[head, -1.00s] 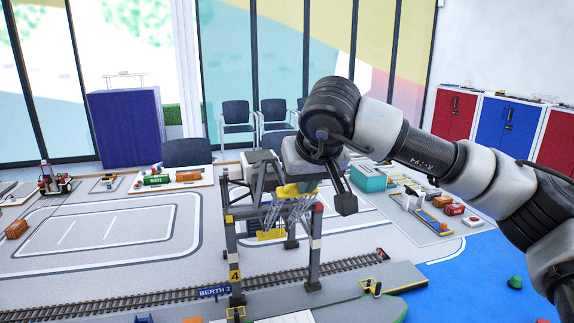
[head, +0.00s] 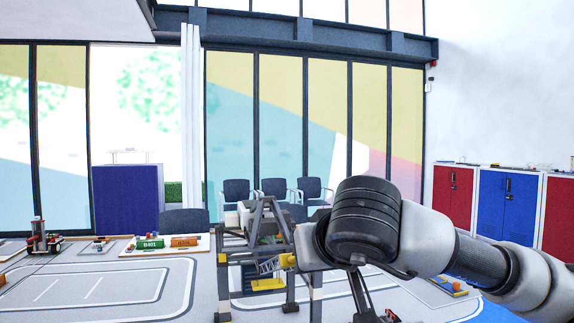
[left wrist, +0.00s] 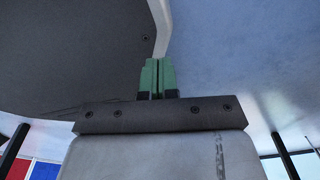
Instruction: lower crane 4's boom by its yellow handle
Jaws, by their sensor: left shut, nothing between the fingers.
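A lower yellow piece (head: 268,285) sits inside the gantry. My right gripper (head: 362,297) hangs in front of the crane's right side; its jaw state cannot be made out. My left gripper shows only in the left wrist view (left wrist: 157,77), its green fingers shut and empty.
A model table with a grey roadway (head: 100,290) spreads left of the crane. A white tray (head: 165,248) with green and orange containers is behind. Chairs (head: 273,190) and a dark blue block (head: 127,198) stand farther back. Red and blue cabinets (head: 505,208) are at the right.

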